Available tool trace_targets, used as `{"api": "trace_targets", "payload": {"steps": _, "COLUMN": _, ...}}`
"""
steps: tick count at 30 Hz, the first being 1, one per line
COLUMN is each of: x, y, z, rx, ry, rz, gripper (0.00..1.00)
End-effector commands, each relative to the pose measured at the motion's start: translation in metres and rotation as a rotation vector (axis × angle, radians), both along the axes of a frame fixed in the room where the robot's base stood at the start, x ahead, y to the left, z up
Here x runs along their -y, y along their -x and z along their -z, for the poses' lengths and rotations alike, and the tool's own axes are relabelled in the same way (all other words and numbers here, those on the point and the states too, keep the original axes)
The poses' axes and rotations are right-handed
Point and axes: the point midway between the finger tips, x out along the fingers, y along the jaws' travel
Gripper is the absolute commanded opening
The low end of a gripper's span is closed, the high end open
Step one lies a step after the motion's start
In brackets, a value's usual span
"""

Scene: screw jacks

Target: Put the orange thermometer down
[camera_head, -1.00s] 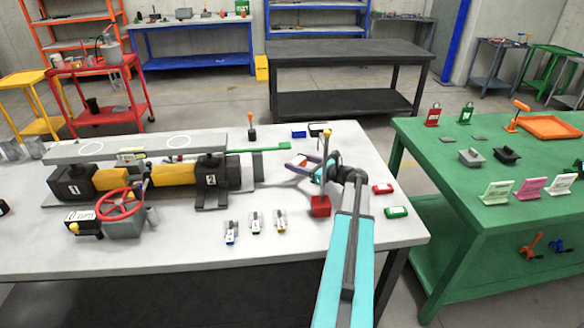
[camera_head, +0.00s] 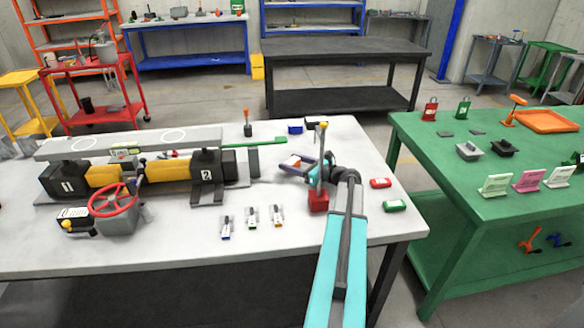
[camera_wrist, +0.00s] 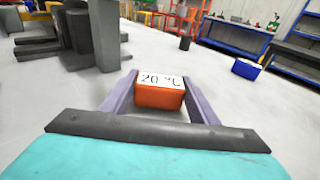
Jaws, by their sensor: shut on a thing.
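The orange thermometer (camera_wrist: 160,93) is an orange block with a white top label reading "20 °C". In the wrist view it sits between the two purple fingers of my gripper (camera_wrist: 160,100), which is shut on it. In the head view my gripper (camera_head: 296,163) is over the right part of the grey table (camera_head: 300,240). The thermometer is small there and partly hidden by the fingers. I cannot tell whether it touches the tabletop.
A screw jack rig with a red handwheel (camera_head: 113,199) stands at left. A red block (camera_head: 318,204) is beside my arm. A blue box (camera_head: 295,128) is behind the gripper. Red (camera_head: 380,183) and green (camera_head: 395,206) items lie at right.

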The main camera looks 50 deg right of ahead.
Motion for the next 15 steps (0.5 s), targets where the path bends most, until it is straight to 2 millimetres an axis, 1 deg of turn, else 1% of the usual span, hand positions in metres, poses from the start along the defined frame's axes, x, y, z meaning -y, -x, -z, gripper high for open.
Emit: {"api": "trace_targets", "payload": {"steps": 15, "x": 0.0028, "y": 0.0017, "z": 0.0046, "rx": 0.001, "ry": -0.001, "rz": 0.003, "gripper": 0.28}}
